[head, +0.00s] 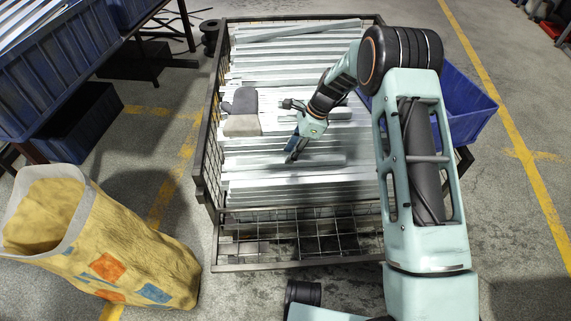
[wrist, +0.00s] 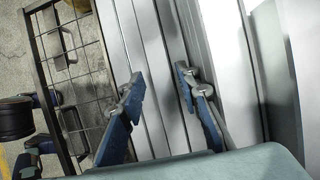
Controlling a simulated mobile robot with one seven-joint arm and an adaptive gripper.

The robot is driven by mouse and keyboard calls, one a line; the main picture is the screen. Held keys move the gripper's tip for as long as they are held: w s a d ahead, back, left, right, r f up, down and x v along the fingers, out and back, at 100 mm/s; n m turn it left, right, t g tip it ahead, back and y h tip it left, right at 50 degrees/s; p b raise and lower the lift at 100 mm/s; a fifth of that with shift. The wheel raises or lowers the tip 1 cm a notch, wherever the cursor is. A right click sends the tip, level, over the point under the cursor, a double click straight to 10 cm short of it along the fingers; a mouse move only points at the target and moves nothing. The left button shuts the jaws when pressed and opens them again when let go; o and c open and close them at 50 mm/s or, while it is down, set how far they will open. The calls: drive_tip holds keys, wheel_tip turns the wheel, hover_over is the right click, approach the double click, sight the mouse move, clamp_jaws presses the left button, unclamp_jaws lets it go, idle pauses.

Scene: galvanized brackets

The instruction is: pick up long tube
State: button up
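Long galvanized metal pieces (head: 290,190) lie side by side across the wire cage, and several could be the long tube; I cannot tell which one is meant. My gripper (head: 291,157) is low over the front part of the pile, pointing down. In the wrist view my gripper (wrist: 160,86) has its two blue-grey fingers spread apart, with narrow metal strips (wrist: 152,50) showing between them and nothing clearly held. Whether the fingertips touch the metal cannot be told. Another long piece (head: 300,30) lies slightly slanted on top at the far end.
The wire cage (head: 203,155) has dark raised rims around the metal. A grey and tan block (head: 242,124) lies on the pile left of my gripper. A blue bin (head: 468,105) stands at right, a yellow sack (head: 110,245) at front left, blue crates (head: 50,95) at left.

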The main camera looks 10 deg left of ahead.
drive_tip(key=x, duration=0.3)
drive_tip(key=shift+f+b, duration=0.15)
drive_tip(key=shift+b, duration=0.2)
clamp_jaws()
